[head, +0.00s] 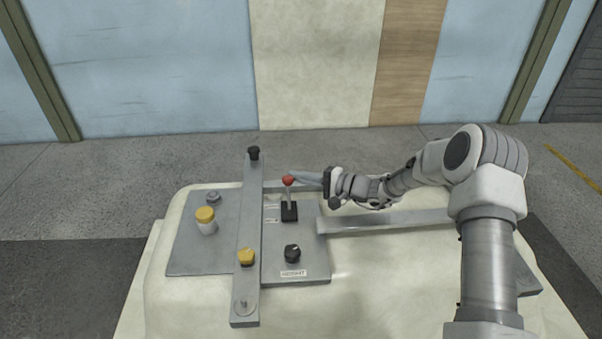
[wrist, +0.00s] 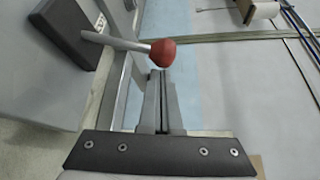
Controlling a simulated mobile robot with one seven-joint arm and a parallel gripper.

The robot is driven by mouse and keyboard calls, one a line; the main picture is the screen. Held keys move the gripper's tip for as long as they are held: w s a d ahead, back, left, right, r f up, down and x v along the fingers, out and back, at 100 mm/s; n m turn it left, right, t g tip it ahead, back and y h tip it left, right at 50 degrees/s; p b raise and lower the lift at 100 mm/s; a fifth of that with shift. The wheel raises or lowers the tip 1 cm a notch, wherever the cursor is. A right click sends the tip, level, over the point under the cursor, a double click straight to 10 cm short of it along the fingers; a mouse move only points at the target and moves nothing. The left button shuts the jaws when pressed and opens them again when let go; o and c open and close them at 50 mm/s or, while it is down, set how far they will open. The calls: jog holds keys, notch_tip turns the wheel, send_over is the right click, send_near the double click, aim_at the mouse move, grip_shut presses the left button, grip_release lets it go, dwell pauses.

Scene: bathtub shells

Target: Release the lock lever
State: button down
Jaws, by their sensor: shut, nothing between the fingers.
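The lever has a red knob (head: 288,181) on a thin metal rod and rises from a black base (head: 289,211) on the grey panel. It stands close to upright in the head view. In the wrist view the red knob (wrist: 162,53) is just beyond my fingertips, with its rod running left to the black base (wrist: 73,30). My gripper (head: 298,181) comes in from the right, its tips at the knob. In the wrist view my gripper (wrist: 159,74) has its fingers together with nothing between them. I cannot tell whether the tips touch the knob.
A long grey bar (head: 249,215) with a black knob (head: 253,153) crosses the panel left of the lever. A yellow knob (head: 246,257), a black dial (head: 292,253) and a yellow-capped post (head: 205,220) are nearby. A grey rail (head: 385,222) lies to the right.

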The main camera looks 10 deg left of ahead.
jog(key=shift+s+f+b, duration=0.1)
jog(key=shift+s+b, duration=0.1)
jog(key=shift+b, duration=0.45)
jog(key=shift+s+d+r+n+b, duration=0.1)
jog(key=shift+s+r+n+b, duration=0.1)
jog(key=shift+n+b, duration=0.1)
